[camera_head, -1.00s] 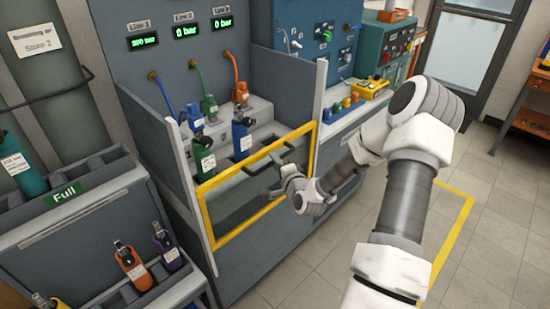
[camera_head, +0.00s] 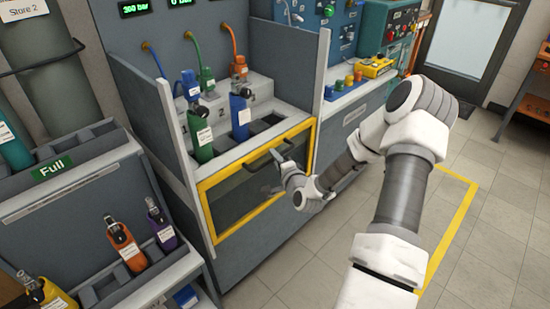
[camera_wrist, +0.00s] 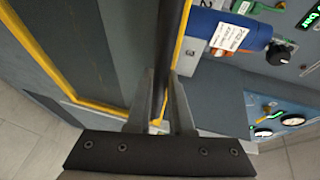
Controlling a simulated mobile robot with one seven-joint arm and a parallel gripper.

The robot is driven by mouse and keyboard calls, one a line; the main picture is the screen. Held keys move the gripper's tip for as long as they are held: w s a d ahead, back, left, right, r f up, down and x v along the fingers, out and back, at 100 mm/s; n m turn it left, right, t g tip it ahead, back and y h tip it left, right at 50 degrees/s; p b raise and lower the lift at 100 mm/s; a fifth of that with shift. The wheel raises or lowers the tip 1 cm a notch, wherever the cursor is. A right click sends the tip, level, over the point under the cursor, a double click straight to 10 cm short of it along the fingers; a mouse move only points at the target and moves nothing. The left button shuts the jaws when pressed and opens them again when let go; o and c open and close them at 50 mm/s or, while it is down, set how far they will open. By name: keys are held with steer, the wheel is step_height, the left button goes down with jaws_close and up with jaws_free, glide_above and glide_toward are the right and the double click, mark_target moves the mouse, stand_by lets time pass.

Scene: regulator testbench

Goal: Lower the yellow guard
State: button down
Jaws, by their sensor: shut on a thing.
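The yellow guard (camera_head: 250,153) is a yellow-edged, dark see-through panel at the front of the grey test bench. Its top edge lies below the standing bottles, near the level of the surface they stand on. My gripper (camera_head: 279,161) is at the dark handle bar near the guard's top edge. In the wrist view, my gripper (camera_wrist: 160,112) has its two fingers on either side of the dark handle bar (camera_wrist: 166,62), shut on it. The guard's yellow edge (camera_wrist: 182,38) runs beside the bar.
A green bottle (camera_head: 200,135) and a blue bottle (camera_head: 239,115) stand behind the guard, with hoses above. A rack at the left holds an orange bottle (camera_head: 125,246) and a purple bottle (camera_head: 161,226). Open floor (camera_head: 480,225) lies to the right.

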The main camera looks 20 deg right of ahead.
steer(key=c, duration=0.8)
jaws_free()
steer(key=s+r+p, duration=0.3)
steer(key=s+p, duration=0.2)
steer(key=s, duration=1.2)
steer(key=shift+a+r, duration=0.15)
steer(key=shift+a, duration=0.3)
